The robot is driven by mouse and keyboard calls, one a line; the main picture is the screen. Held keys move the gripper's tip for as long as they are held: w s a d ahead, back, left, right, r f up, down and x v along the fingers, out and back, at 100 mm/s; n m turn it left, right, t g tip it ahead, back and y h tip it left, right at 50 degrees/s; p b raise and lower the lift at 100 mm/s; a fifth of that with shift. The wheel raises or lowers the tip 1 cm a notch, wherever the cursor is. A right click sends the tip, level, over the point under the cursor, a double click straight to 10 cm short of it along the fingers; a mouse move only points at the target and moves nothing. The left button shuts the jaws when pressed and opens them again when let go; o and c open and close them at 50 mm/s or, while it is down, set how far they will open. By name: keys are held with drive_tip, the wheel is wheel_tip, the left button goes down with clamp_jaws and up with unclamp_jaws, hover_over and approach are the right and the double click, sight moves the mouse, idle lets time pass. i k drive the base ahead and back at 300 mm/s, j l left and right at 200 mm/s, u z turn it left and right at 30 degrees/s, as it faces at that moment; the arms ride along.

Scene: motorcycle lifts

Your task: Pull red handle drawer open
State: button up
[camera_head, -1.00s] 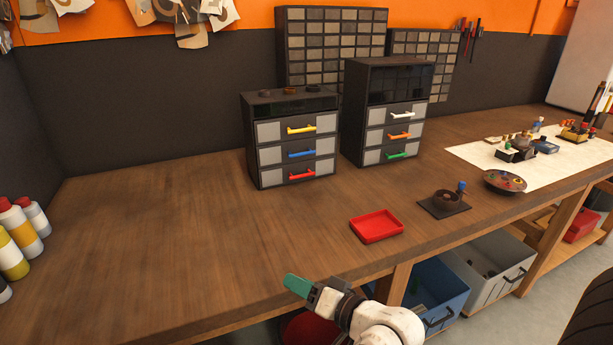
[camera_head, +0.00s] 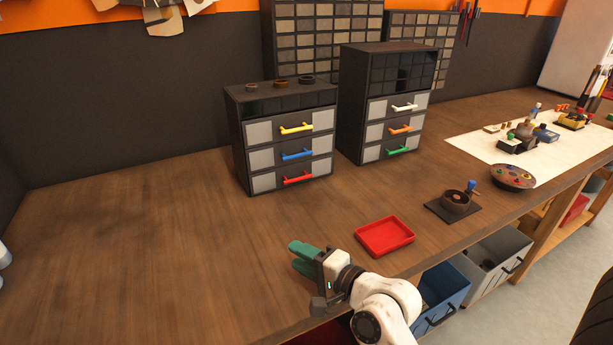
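The red handle (camera_head: 298,177) is on the bottom drawer (camera_head: 264,183) of the left black cabinet (camera_head: 242,158). That drawer is closed, flush with the drawers above it, which have a blue handle (camera_head: 297,154) and a yellow handle (camera_head: 296,128). My gripper (camera_head: 299,257), with green fingers, is over the front part of the workbench, in front of the cabinet and well short of the red handle. The fingers look parted by a small gap, with nothing seen between them.
A red tray (camera_head: 385,237) lies right of my gripper. The right cabinet (camera_head: 352,110) stands beside the left one. A dark square base with a round part (camera_head: 455,203) lies farther right. The workbench (camera_head: 130,240) is clear to the left and before the left cabinet.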

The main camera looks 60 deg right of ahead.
sight(266, 181)
drive_tip(key=i+l, duration=0.1)
drive_tip(key=l, duration=1.15)
drive_tip(key=i, duration=0.05)
